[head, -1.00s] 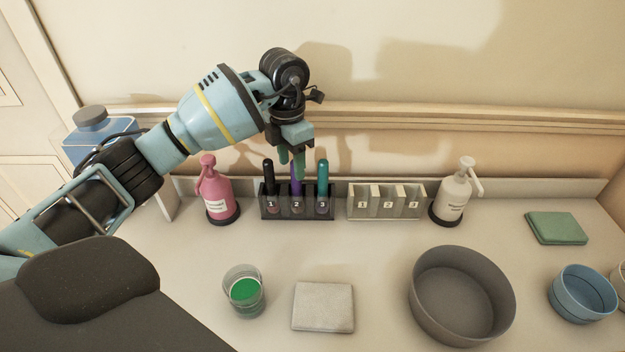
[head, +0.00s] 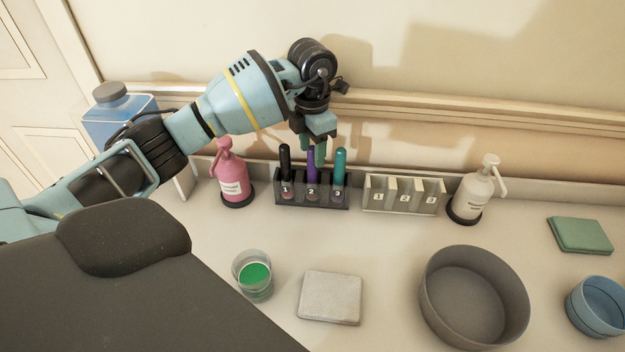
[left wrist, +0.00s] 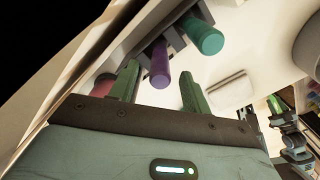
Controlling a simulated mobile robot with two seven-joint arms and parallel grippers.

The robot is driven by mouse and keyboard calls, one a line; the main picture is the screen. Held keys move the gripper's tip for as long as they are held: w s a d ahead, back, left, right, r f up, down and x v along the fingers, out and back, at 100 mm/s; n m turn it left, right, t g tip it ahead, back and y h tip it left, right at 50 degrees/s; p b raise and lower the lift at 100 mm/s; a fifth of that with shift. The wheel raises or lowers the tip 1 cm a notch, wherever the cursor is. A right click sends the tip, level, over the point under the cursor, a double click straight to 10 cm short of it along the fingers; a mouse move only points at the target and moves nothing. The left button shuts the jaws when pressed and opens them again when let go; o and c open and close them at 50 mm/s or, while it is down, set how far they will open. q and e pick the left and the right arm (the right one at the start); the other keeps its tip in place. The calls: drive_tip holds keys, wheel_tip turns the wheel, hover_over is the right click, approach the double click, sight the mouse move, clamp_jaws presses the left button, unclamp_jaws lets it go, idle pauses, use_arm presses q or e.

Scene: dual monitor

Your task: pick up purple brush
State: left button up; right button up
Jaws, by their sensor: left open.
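The purple brush (head: 311,165) stands upright in slot 2 of a dark rack (head: 325,203), between a black brush (head: 285,163) in slot 1 and a teal brush (head: 340,165) in slot 3. My left gripper (head: 313,153) is open and empty, with its green fingers at the purple brush's upper end, partly covering it. In the left wrist view, the end of the purple brush (left wrist: 159,68) shows between the tips of my left gripper (left wrist: 158,72), with a gap on both sides. The teal brush (left wrist: 203,36) is just beyond the right finger.
A pink pump bottle (head: 233,180) stands left of the rack. An empty light rack (head: 404,205) and a white pump bottle (head: 472,193) stand to its right. In front are a glass with green contents (head: 254,276), a grey pad (head: 330,298) and a grey bowl (head: 474,300). The wall is close behind.

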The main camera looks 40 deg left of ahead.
sight(312, 163)
use_arm(q)
wheel_tip(312, 163, down, 5)
drive_tip(key=shift+r, duration=0.1)
drive_tip(key=c, duration=1)
drive_tip(key=shift+r, duration=0.15)
wheel_tip(312, 163, up, 12)
drive_tip(key=shift+r, duration=0.15)
drive_tip(key=s+d, duration=0.3)
drive_tip(key=s, duration=0.2)
drive_tip(key=s+d, duration=0.3)
drive_tip(key=s, duration=0.2)
drive_tip(key=s+d, duration=0.3)
drive_tip(key=s, duration=0.2)
drive_tip(key=shift+s+d+f, duration=0.2)
drive_tip(key=shift+f, duration=0.05)
